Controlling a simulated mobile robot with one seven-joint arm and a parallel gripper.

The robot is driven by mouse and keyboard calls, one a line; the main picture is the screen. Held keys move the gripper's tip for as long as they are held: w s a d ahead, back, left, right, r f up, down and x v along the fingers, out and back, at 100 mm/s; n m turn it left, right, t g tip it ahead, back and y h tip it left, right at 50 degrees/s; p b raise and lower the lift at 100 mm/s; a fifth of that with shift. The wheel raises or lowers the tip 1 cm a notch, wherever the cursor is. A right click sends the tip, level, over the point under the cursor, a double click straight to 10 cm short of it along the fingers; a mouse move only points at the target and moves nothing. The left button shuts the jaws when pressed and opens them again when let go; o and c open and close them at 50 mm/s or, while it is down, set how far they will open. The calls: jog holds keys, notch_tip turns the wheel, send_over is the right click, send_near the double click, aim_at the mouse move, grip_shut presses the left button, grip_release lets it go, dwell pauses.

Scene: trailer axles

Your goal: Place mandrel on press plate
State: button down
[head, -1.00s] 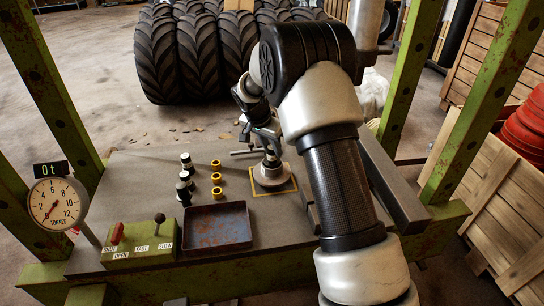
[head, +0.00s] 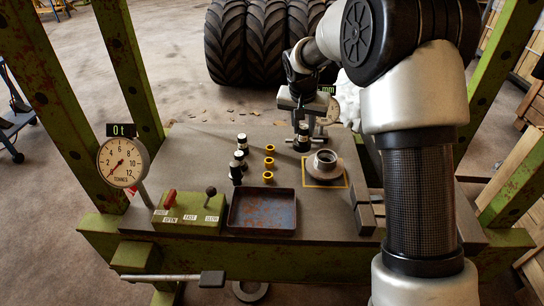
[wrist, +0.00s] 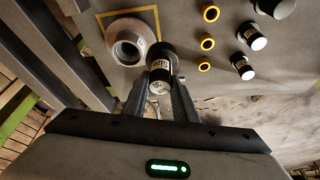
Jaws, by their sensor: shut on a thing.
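The mandrel (head: 303,138) is a black cylinder with a pale labelled band. It also shows in the wrist view (wrist: 160,66). My gripper (head: 301,122) is shut on it; the fingers (wrist: 166,96) flank it in the wrist view. The mandrel is beside a grey flanged hub (head: 324,164), behind and left of it in the head view. I cannot tell whether its lower end touches the grey press plate (head: 190,150). The hub sits inside a yellow square outline, its bore open, and shows beside the mandrel in the wrist view (wrist: 127,44).
Several black and pale cylinders (head: 239,160) and three yellow rings (head: 269,161) stand left of the hub. A rusty tray (head: 263,211), control box (head: 188,214) and dial gauge (head: 122,163) are toward the front. Green posts (head: 127,60) frame the plate.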

jog(key=shift+s+a+f+n+t+y+b, duration=0.15)
jog(key=shift+a+f+n+b, duration=0.5)
jog(key=shift+f, duration=1.3)
jog(key=shift+s+a+f+n+t+y+b, duration=0.1)
jog(key=shift+s+a+f+n+y+b, duration=0.2)
jog(key=shift+a+f, duration=1.05)
jog(key=shift+s+a+f+n+t+y+b, duration=0.15)
jog(key=shift+f+n+b, duration=0.5)
jog(key=shift+f, duration=1.85)
jog(key=shift+f, duration=0.2)
jog(key=c, duration=1.4)
grip_release()
jog(key=shift+s, duration=0.1)
jog(key=shift+c, duration=0.2)
